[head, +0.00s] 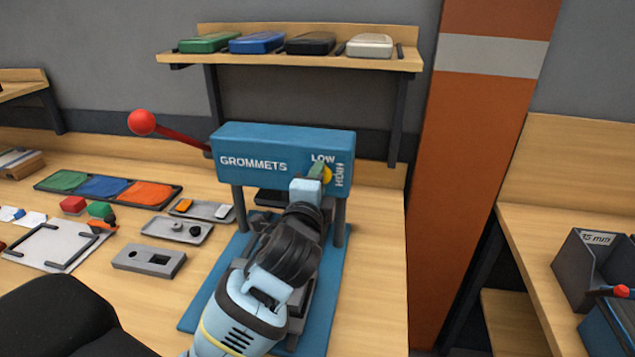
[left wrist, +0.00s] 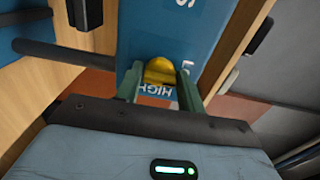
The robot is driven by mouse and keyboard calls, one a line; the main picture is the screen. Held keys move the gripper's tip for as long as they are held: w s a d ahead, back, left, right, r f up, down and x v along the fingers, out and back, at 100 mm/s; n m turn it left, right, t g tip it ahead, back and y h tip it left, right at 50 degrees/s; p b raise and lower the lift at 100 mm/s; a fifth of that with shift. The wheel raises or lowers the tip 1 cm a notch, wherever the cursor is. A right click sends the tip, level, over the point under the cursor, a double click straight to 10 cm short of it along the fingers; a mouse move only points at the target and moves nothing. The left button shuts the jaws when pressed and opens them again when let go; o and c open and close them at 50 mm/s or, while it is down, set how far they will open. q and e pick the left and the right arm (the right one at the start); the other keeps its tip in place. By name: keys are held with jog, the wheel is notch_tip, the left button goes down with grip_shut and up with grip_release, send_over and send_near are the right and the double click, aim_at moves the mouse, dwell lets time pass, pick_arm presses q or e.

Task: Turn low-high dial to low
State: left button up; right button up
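The yellow low-high dial (head: 327,175) is on the front of the blue grommet press (head: 262,141). LOW is printed above it and HIGH runs vertically to its right. In the left wrist view the dial (left wrist: 160,71) fills the gap between the two green fingers of my left gripper (left wrist: 160,82), which looks shut on it. HIGH shows just below the dial there. In the head view my left gripper (head: 318,172) covers part of the dial, so where its pointer stands is hard to tell. My right gripper is not in view.
A red-knobbed lever (head: 142,122) sticks out at the press's left. Trays and small parts, including a grey block (head: 149,261), lie on the bench to the left. A shelf (head: 290,60) hangs above, and an orange pillar (head: 476,180) stands to the right.

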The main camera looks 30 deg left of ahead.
pick_arm(q)
jog(key=o, duration=0.4)
jog(key=shift+c, duration=0.2)
jog(key=v, duration=0.8)
dwell(0.3)
